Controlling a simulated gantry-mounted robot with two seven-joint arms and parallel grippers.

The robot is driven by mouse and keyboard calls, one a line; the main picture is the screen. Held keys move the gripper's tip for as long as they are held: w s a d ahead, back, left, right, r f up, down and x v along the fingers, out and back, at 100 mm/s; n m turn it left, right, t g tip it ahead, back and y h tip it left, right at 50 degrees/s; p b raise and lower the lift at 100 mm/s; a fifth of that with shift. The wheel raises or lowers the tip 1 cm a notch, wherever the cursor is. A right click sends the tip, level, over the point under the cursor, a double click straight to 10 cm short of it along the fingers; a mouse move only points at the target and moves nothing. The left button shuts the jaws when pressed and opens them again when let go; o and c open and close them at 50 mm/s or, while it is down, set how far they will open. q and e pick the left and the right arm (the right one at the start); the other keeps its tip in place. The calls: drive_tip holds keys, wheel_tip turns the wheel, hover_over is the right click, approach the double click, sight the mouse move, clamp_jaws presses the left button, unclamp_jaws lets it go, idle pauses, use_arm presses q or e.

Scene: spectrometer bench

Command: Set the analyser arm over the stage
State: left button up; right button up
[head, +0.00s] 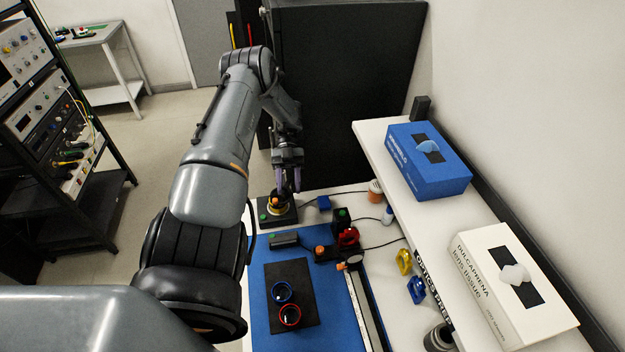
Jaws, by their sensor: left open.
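My left gripper (289,181) hangs at the far end of the bench with its purple fingers pointing down, apart from each other. It is just above a small dark unit (291,215) that has a round yellowish part, an orange piece on top and a green spot at its left. Whether the fingers touch the orange piece cannot be told. Which part is the analyser arm and which the stage is too small to tell for certain. A second dark device (341,226) with a red part and an orange knob stands nearer, to the right. My right gripper is not in view.
A blue mat (259,313) carries a black plate (290,270) with a blue ring and a red ring. A rail (363,305) lies along its right side. Yellow (403,262) and blue (416,290) clips lie further right. A shelf holds a blue box (428,160) and white box (480,265).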

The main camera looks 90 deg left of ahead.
use_arm(q)
drive_tip(key=w+d+r, duration=0.3)
drive_tip(key=w, duration=0.1)
drive_tip(key=shift+w+d+r, duration=0.15)
drive_tip(key=shift+w+d, duration=0.05)
drive_tip(key=shift+d, duration=0.05)
